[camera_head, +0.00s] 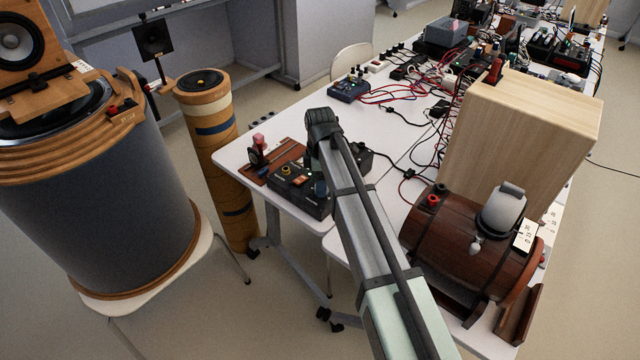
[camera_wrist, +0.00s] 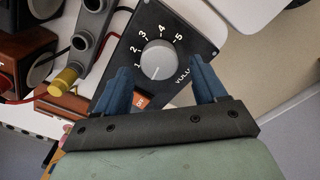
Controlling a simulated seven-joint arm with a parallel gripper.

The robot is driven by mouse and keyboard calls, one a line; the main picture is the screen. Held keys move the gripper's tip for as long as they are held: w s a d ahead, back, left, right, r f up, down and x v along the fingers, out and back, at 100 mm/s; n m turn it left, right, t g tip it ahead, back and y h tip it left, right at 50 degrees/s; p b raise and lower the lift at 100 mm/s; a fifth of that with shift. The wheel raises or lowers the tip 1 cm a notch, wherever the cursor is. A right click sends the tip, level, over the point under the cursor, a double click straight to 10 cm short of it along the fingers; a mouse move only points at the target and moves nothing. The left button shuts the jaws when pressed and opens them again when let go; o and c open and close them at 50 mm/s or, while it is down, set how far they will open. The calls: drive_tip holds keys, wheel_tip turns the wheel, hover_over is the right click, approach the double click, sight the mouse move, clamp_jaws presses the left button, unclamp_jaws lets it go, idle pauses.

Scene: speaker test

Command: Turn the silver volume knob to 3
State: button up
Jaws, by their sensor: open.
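The silver volume knob (camera_wrist: 158,60) sits on a black control box (camera_wrist: 190,28) in the wrist view. White numbers 1 to 5 run around its left and upper side, with part of a "VOLUME" label at its right. A pale line on the knob points toward its lower side, away from the numbers. My gripper (camera_wrist: 160,84) is open, with one blue finger to the lower left of the knob and one to the lower right. Neither finger clearly touches it. In the head view the black box (camera_head: 300,190) is partly hidden behind my arm, and the knob cannot be made out.
An orange switch (camera_wrist: 141,101) lies just below the knob between the fingers. A grey part with a yellow tip (camera_wrist: 64,80) stands to the left. In the head view, a wooden barrel (camera_head: 450,240) and a tall wooden box (camera_head: 520,125) stand right of my arm on the white table.

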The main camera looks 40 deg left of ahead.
drive_tip(key=shift+f, duration=0.85)
drive_tip(key=shift+c, duration=0.4)
drive_tip(key=c, duration=1)
